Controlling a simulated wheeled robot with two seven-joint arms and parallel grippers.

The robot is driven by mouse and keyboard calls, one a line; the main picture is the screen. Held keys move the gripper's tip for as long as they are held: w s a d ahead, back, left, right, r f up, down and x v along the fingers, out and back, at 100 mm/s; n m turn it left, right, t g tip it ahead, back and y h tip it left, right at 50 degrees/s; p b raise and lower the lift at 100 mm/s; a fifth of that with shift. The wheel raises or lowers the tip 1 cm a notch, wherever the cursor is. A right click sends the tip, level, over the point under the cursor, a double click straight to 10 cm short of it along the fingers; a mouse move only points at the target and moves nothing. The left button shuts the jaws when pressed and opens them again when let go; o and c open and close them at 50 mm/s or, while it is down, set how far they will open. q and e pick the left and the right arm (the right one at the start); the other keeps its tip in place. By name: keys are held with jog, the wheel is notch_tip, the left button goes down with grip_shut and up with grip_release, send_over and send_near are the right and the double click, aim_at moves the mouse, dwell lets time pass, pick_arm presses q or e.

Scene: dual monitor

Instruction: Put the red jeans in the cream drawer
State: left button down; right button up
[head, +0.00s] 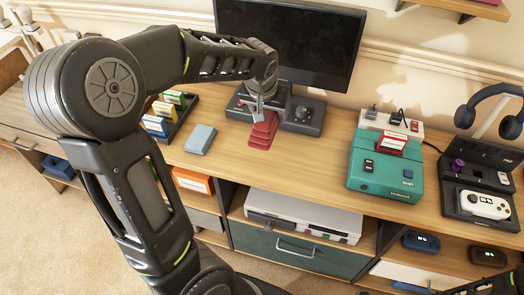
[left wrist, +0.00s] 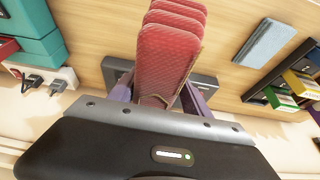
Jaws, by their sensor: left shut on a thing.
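The red jeans (head: 263,130) are a folded, layered red bundle on the desk in front of the monitor. In the left wrist view the red jeans (left wrist: 170,42) stick out from between the fingers of my left gripper (left wrist: 157,98). I cannot tell whether they still touch the desk. A cream drawer front (head: 403,274) shows low at the right under the desk, partly cut off.
A black monitor (head: 290,42) stands behind the jeans. A teal console (head: 386,172) and a white controller on a dock (head: 484,205) are to the right. A grey-blue box (head: 201,139) lies left of the jeans. A dark green drawer (head: 290,250) is below the desk.

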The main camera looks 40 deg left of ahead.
pick_arm(q)
jog(key=shift+s+a+r, duration=0.2)
jog(key=shift+s+a, duration=0.1)
jog(key=shift+a, duration=0.4)
jog(key=shift+f, duration=3.15)
jog(key=shift+f, duration=1.85)
jog(key=shift+f+b, duration=0.2)
jog(key=shift+b, duration=0.15)
jog(key=shift+c, duration=2.4)
grip_release()
